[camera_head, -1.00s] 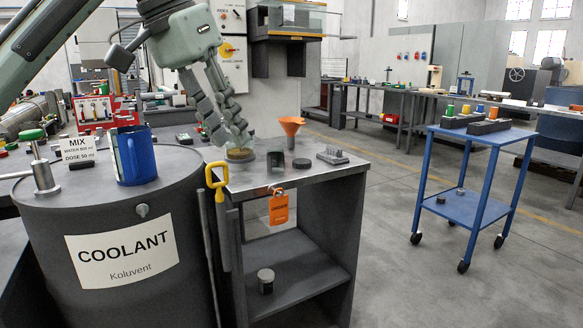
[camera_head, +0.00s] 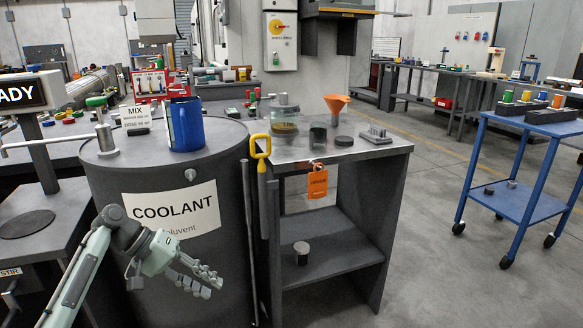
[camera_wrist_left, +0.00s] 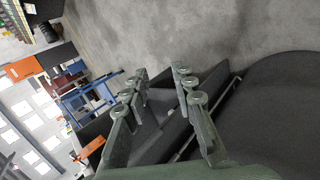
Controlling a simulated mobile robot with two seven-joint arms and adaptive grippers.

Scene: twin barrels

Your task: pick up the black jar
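A small black open-topped jar (camera_head: 318,135) stands upright on the grey bench top (camera_head: 290,154), beside a flat dark disc (camera_head: 344,141). Another small dark jar (camera_head: 301,255) with a paler top stands on the bench's lower shelf (camera_head: 335,262). I cannot tell which is the task's black jar. My left gripper (camera_head: 207,280) is low in front of the coolant barrel, left of the bench and apart from both jars. Its fingers are spread with nothing between them; they also show in the left wrist view (camera_wrist_left: 160,88). My right gripper is not in view.
A clear jar with brown contents (camera_head: 285,122), an orange funnel (camera_head: 336,104) and a metal block (camera_head: 376,136) stand on the bench. A yellow handle (camera_head: 260,146) and orange tag (camera_head: 317,184) are at its front. A blue mug (camera_head: 186,125) stands on the barrel (camera_head: 117,244).

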